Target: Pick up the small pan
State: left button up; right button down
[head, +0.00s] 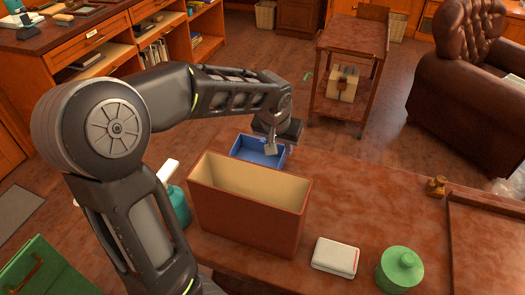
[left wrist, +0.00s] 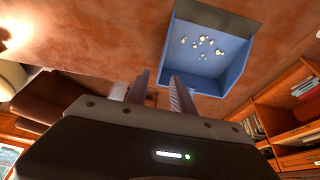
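The only pan-like thing I see is a blue open tray (head: 245,156), behind the tall brown box at the table's far edge. In the left wrist view this blue tray (left wrist: 225,75) holds several small pale bits. My left gripper (head: 271,147) is over the tray's right part in the head view. In the left wrist view my left gripper (left wrist: 158,76) has its two fingers apart with nothing visible between them, and one finger overlaps the tray's near corner. Whether it touches the tray I cannot tell. My right gripper is not in view.
A tall open brown box (head: 245,212) stands just in front of the tray. A teal bottle (head: 178,205) is left of it. A white-and-red case (head: 335,256) and a green lidded jar (head: 399,270) sit at the front. The table (head: 370,205) is clear right of the box.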

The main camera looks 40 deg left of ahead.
aim_at(283, 157)
pick_arm(q)
jog(key=shift+x, duration=1.25)
jog(key=x, duration=0.5)
jog(key=shift+a+f, duration=0.1)
jog(key=shift+c, duration=0.3)
grip_shut()
dwell(0.7)
